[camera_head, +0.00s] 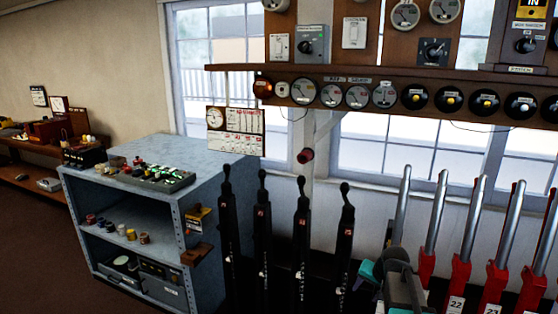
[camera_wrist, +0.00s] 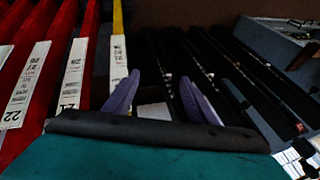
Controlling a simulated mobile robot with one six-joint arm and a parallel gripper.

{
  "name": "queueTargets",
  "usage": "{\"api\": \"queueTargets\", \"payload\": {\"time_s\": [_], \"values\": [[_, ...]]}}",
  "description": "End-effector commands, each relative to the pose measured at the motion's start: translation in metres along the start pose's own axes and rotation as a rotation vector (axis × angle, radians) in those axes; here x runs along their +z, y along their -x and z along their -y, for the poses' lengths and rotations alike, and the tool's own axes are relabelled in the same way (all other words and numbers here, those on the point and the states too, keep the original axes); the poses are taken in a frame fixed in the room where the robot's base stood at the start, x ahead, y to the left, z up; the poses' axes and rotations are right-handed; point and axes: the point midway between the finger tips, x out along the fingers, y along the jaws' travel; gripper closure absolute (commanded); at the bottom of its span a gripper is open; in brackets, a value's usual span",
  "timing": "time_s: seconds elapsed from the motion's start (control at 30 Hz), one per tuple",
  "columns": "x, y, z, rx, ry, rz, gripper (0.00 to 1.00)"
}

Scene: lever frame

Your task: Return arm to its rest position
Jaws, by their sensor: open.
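My arm's teal and grey end shows at the bottom of the head view, in front of the lever row between the black levers (camera_head: 301,240) and the red levers (camera_head: 458,270). In the wrist view my gripper (camera_wrist: 160,78) has its two purplish fingers spread apart, with nothing between them. Beyond the fingers are dark levers (camera_wrist: 200,60) and a small pale plate. Red levers with white number labels (camera_wrist: 27,82) stand on the left of that view. I cannot tell whether the fingers touch any lever.
A grey-blue shelf cabinet (camera_head: 150,147) with spools and boxes stands left of the levers. A wooden instrument shelf (camera_head: 235,69) with dials and knobs runs above them. A paper notice (camera_head: 236,140) hangs below it. Open floor (camera_head: 40,240) lies at the far left.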

Motion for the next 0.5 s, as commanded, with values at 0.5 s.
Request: {"api": "queueTargets", "payload": {"time_s": [0.5], "values": [[0.206, -0.077, -0.003, 0.146, 0.383, 0.289, 0.49]]}}
